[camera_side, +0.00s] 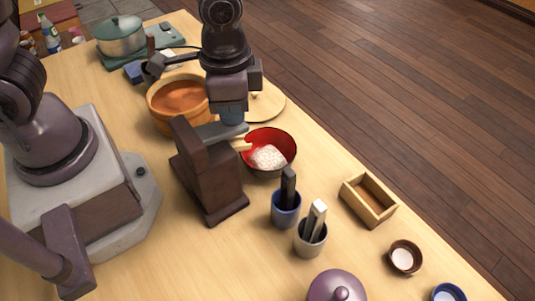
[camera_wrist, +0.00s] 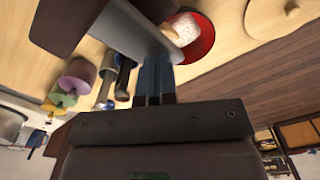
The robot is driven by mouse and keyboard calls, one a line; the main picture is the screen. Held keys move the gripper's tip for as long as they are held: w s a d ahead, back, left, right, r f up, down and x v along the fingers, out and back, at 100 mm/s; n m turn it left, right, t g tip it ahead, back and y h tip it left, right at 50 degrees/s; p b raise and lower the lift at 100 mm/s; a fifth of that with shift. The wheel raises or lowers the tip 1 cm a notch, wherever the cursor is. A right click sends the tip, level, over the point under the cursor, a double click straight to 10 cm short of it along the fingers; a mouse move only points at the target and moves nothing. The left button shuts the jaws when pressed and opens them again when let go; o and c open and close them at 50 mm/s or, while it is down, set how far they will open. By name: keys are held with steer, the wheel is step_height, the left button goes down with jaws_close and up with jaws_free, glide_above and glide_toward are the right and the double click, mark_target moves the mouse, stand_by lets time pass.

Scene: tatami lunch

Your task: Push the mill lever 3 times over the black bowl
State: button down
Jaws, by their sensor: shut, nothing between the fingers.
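The mill (camera_side: 207,172) is a dark brown stand with a grey lever (camera_side: 215,132) at its top, reaching right toward the bowl. A short pale spout shows under the lever. The black bowl (camera_side: 287,142), red inside, sits right of the mill with a white heap in it. My gripper (camera_side: 233,121) is shut and empty, pointing down at the lever's outer end; whether it touches cannot be told. In the wrist view the shut fingers (camera_wrist: 154,62) meet the edge of the lever (camera_wrist: 125,30), with the mill (camera_wrist: 58,22) at left and the bowl (camera_wrist: 207,42) beyond.
A wooden tub of reddish soup (camera_side: 157,117) and a round board (camera_side: 272,108) stand behind. A blue cup (camera_side: 285,217) and a grey cup (camera_side: 309,246) with upright handles stand in front. A wooden box (camera_side: 380,215) and small bowls lie at the right near the table edge.

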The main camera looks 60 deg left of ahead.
steer(key=shift+f, duration=0.4)
steer(key=shift+r, duration=2.2)
steer(key=shift+f, duration=0.1)
steer(key=shift+f, duration=2.1)
steer(key=shift+r, duration=2.2)
steer(key=shift+f, duration=0.15)
